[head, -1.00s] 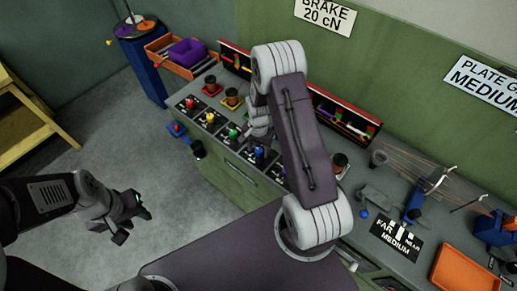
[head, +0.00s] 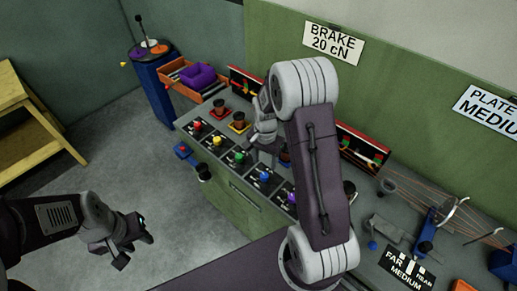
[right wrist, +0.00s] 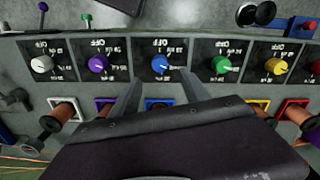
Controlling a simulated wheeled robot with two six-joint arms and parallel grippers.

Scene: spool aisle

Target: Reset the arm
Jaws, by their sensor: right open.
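My right arm (head: 318,175) rises in the middle of the head view and bends down over the green counter. Its gripper (right wrist: 158,86) is open and empty in the right wrist view, with its two fingers apart just short of the blue knob (right wrist: 160,64). In the head view the arm partly hides this gripper. My left gripper (head: 130,243) hangs over the floor at lower left, away from the counter, with nothing visible in it. Its finger gap is unclear.
The counter holds a row of coloured knobs (head: 239,158) with spools behind them. An orange box (head: 176,72) holds a purple thing (head: 198,76). A blue stand (head: 157,95) stands at the counter's far end. A wooden rack (head: 38,130) is at left. The floor between is clear.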

